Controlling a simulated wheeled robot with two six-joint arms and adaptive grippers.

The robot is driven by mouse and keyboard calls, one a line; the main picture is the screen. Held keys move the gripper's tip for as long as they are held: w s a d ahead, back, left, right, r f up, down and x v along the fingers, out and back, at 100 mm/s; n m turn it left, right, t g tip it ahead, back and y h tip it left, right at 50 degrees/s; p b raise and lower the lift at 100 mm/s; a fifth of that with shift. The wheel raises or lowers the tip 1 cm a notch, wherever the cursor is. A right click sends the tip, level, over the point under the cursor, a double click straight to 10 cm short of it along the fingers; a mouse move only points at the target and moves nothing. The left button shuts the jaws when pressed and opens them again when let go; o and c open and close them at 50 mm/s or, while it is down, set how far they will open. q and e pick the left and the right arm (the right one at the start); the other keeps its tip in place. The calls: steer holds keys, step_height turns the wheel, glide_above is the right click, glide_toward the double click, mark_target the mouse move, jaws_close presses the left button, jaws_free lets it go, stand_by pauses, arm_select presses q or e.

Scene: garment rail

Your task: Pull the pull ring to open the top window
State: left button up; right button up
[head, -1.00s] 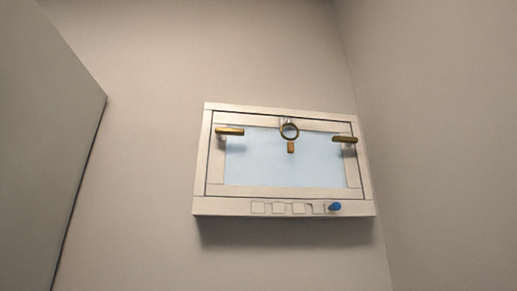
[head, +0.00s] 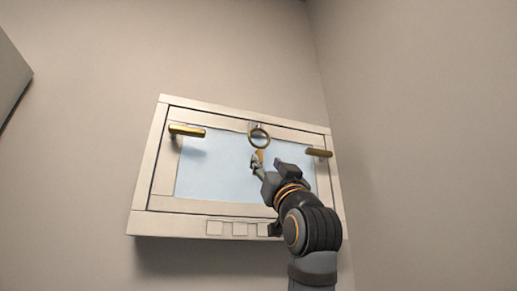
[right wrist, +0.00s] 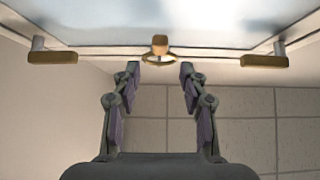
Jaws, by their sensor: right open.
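The top window (head: 210,170) is a pale framed panel with a light blue pane, high on the wall. It looks shut in the head view. A brass pull ring (head: 260,138) hangs at the middle of its upper frame, with a small orange-brown tab below it. My right gripper (head: 257,165) reaches up in front of the pane, just below the ring in the picture. In the right wrist view the right gripper (right wrist: 160,72) is open and empty, its fingers pointing toward the ring (right wrist: 158,58). I cannot tell whether they touch. My left gripper is not in view.
Brass handles flank the ring, one on the left (head: 187,131) and one on the right (head: 319,153). Several small square panels (head: 238,229) line the lower frame. A side wall (head: 430,130) stands close on the right. A grey panel (head: 12,75) is at the far left.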

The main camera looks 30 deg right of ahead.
mark_target(260, 156)
steer(key=p+x, duration=0.3)
steer(key=x, duration=0.3)
steer(key=shift+w+r, duration=0.1)
steer(key=shift+w, duration=0.1)
steer(key=shift+w+d+r+p, duration=0.1)
steer(key=shift+w+d+p, duration=0.05)
steer(key=shift+w+p, duration=0.25)
steer(key=shift+w+d+r+p, duration=0.15)
steer(key=shift+w+p, duration=0.1)
steer(key=shift+w, duration=0.25)
steer(key=shift+s, duration=0.15)
steer(key=shift+s+a, duration=0.1)
steer(key=shift+s, duration=0.05)
steer(key=shift+y, duration=0.3)
steer(key=shift+c, duration=0.6)
steer(key=c, duration=0.5)
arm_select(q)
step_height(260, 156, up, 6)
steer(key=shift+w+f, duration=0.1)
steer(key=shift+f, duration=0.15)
arm_select(e)
jaws_close()
